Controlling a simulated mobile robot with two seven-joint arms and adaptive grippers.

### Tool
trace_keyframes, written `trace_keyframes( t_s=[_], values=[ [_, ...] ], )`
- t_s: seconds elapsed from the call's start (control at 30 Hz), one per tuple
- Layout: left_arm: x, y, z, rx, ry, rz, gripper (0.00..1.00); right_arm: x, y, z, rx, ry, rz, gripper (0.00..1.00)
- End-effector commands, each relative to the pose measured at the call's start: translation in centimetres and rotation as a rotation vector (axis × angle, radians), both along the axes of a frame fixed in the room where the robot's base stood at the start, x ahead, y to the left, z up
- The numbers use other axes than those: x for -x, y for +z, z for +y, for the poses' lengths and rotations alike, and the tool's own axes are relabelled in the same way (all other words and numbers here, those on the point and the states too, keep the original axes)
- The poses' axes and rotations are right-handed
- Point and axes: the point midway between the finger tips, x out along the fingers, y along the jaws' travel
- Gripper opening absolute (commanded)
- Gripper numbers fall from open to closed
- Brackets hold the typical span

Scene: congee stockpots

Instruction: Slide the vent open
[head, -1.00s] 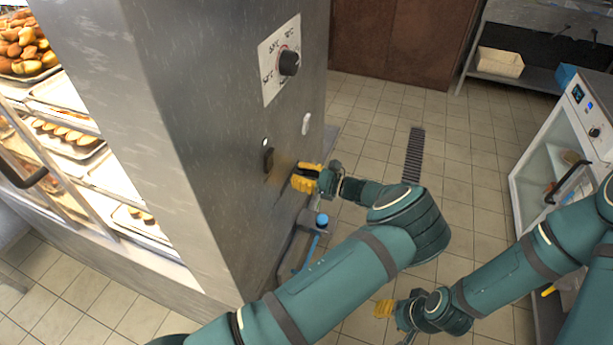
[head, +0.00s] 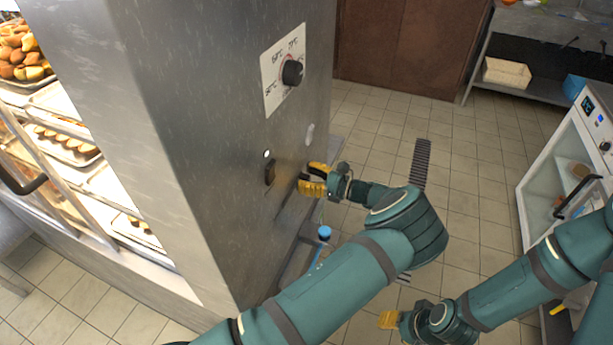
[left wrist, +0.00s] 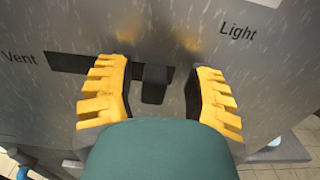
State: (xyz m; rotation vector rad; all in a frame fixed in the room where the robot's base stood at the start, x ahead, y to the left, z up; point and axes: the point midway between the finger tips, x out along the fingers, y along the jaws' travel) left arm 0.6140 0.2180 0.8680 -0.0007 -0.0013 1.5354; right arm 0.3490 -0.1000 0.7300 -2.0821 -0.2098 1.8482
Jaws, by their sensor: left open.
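The vent slider's black knob (left wrist: 155,84) sits near the right end of a dark slot (left wrist: 85,66) in the left wrist view, with "Vent" printed to its left. My left gripper (left wrist: 158,95) is open, one yellow finger on each side of the knob. In the head view my left gripper (head: 308,180) is beside the cabinet's steel face (head: 215,130). A black part (head: 269,172) shows left of it; whether this is the same knob is unclear. My right gripper (head: 388,320) is low in the head view, its jaws too small to judge.
A dial (head: 292,73) is above on the steel face, with a pale oval part (head: 309,135) below it. "Light" is printed right of the slot. A blue-capped bottle (head: 324,233) stands below my left gripper. A white cabinet (head: 545,185) is at right, with open tiled floor between.

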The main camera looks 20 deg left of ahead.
Motion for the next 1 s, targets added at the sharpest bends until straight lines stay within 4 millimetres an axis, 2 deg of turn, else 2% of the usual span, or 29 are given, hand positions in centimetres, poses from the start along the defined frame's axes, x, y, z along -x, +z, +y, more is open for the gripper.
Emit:
trace_keyframes(
  t_s=[0.17,0.4,0.6,0.8,1.0],
  values=[
    [0.0,-0.1,-2.1,0.002,-0.003,0.000,0.53,0.0,0.0,0.0,0.000,0.000,0.000,0.47],
    [0.2,0.0,-7.0,0.001,-0.004,-0.001,0.53,0.0,0.0,0.0,0.000,0.000,0.000,0.47],
    [0.3,0.0,-10.3,0.001,-0.004,-0.002,0.53,0.0,0.0,0.0,0.000,0.000,0.000,0.47],
    [0.4,0.0,-11.7,0.000,-0.001,-0.001,0.53,0.0,0.0,0.0,0.000,0.000,0.000,0.47],
    [0.4,0.1,-11.8,0.000,-0.001,-0.001,0.53,0.0,0.0,0.0,0.000,0.000,0.000,0.47]
  ],
)
